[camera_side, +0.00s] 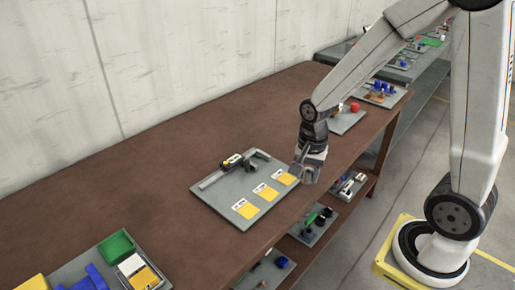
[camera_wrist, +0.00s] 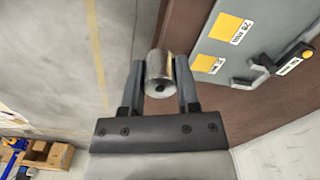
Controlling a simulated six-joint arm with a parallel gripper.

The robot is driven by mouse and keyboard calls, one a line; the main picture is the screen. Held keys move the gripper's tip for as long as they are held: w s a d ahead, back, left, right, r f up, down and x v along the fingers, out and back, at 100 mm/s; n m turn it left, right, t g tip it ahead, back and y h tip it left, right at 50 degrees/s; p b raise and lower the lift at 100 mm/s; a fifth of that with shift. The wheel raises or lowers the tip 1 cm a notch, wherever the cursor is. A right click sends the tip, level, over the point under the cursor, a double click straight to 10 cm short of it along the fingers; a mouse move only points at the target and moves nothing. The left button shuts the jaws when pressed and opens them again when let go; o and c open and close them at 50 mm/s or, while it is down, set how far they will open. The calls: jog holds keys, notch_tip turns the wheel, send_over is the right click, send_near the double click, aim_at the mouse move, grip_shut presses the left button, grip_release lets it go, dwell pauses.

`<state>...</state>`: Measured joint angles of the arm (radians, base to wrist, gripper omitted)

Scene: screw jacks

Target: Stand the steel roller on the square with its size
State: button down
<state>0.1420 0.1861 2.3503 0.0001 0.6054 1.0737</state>
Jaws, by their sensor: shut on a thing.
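My gripper (camera_wrist: 160,64) is shut on the steel roller (camera_wrist: 158,76), a grey cylinder with a dark hole in its end face, held between the two fingers. In the side view my gripper (camera_side: 306,172) is at the right edge of the grey board (camera_side: 225,202), close to the nearest yellow square; the roller cannot be made out clearly there. The board has three yellow squares with white size labels: near-left (camera_side: 246,211), middle (camera_side: 266,192) and right (camera_side: 286,178). The wrist view shows two squares (camera_wrist: 225,27) (camera_wrist: 204,64), beside the roller; their labels are hard to read.
A tray with a red part (camera_side: 354,107) stands farther along the brown bench (camera_side: 150,180). Green and blue parts sit front left. A lower shelf holds more trays.

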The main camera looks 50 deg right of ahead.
jog(key=shift+s+a+n, duration=0.3)
jog(key=shift+s, duration=0.4)
send_over(269, 194)
jog(key=s, duration=0.1)
notch_tip(269, 194, down, 9)
jog(key=shift+r, duration=0.2)
jog(key=shift+w+f, duration=0.35)
jog(key=shift+f, duration=0.05)
jog(key=shift+w+f, duration=0.3)
jog(key=shift+f, duration=1.55)
jog(key=shift+f, duration=0.1)
